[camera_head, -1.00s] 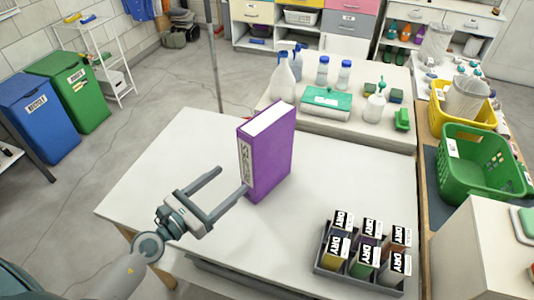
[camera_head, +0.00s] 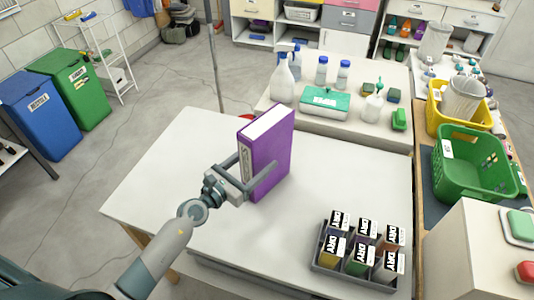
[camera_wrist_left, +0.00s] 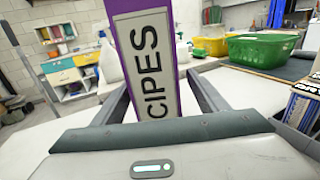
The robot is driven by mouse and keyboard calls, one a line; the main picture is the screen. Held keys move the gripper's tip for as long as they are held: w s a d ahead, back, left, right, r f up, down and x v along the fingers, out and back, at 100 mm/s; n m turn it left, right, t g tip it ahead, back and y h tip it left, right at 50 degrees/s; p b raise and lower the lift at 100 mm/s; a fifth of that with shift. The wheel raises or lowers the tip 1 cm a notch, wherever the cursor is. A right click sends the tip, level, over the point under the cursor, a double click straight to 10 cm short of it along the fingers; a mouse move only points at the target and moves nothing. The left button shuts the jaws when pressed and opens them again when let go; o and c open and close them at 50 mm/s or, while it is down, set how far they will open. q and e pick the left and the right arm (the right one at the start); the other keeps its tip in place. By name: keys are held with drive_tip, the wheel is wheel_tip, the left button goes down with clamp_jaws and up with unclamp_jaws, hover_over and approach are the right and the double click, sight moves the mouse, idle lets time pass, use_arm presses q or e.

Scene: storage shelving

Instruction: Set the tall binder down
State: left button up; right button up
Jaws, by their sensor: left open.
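The tall purple binder (camera_head: 268,155) stands upright on the white table (camera_head: 185,150) in the head view. Its labelled spine faces my left gripper. My left gripper (camera_head: 256,172) is open, with one finger on each side of the binder near its spine. In the left wrist view the binder's spine (camera_wrist_left: 150,65), with a label ending in "CIPES", rises between the two spread fingers. I cannot tell whether either finger touches it. My right gripper is not in view.
A grey tray (camera_head: 330,264) with several "DRY" boxes sits at the table's front right. Bottles and a green-and-white box (camera_head: 325,103) stand on the counter behind. A green basket (camera_head: 468,170) is on the right. The table's left part is clear.

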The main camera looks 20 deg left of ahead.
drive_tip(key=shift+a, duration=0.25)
use_arm(q)
drive_tip(key=shift+w+d, duration=0.15)
drive_tip(key=shift+w, duration=0.25)
drive_tip(key=p+x, duration=0.1)
drive_tip(key=x, duration=0.3)
drive_tip(key=shift+w, duration=0.35)
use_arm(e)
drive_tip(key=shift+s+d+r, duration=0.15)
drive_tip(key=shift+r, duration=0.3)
